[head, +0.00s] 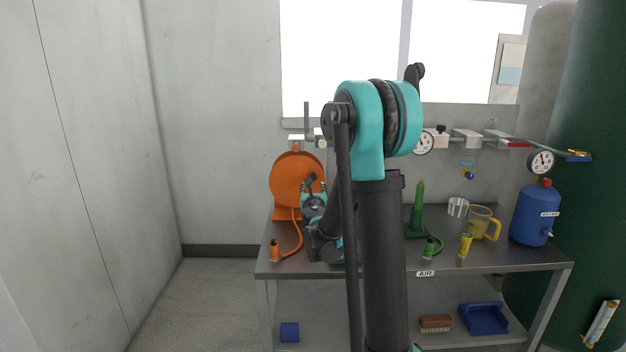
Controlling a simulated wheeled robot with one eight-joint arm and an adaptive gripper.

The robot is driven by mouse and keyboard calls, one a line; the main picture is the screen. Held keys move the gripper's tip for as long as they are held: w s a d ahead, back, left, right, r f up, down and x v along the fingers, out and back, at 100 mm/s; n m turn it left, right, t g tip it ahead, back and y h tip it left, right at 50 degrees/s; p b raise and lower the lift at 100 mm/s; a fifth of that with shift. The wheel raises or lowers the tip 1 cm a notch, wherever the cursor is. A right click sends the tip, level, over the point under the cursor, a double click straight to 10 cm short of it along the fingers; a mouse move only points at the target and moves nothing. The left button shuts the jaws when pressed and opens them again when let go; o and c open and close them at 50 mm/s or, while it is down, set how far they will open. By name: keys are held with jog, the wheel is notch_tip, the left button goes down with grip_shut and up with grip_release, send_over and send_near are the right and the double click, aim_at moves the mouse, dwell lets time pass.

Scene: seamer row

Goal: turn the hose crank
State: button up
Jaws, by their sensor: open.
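The orange hose reel (287,176) stands at the left end of the steel bench, against the wall. Its orange hose (298,236) curls down to an orange nozzle (274,251) on the bench top. My gripper (313,190) is in front of the reel's lower right side, seen from behind, and is open. Small dark and teal parts overlap there, and I cannot make out the crank apart from them. Whether the gripper touches the reel cannot be told. My arm hides the bench and wall to the right of the reel.
The steel bench (480,259) also carries a green device (418,222), a yellow jug (482,223), a metal cup (458,207) and a blue tank (532,215) with a gauge. A pipe with valves runs above. The floor at left is clear.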

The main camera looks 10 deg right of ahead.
aim_at(313, 178)
jog(key=w, duration=0.3)
jog(key=w+d, duration=0.1)
jog(key=w, duration=0.5)
jog(key=shift+w+d, duration=0.35)
jog(key=shift+d, duration=0.05)
grip_shut()
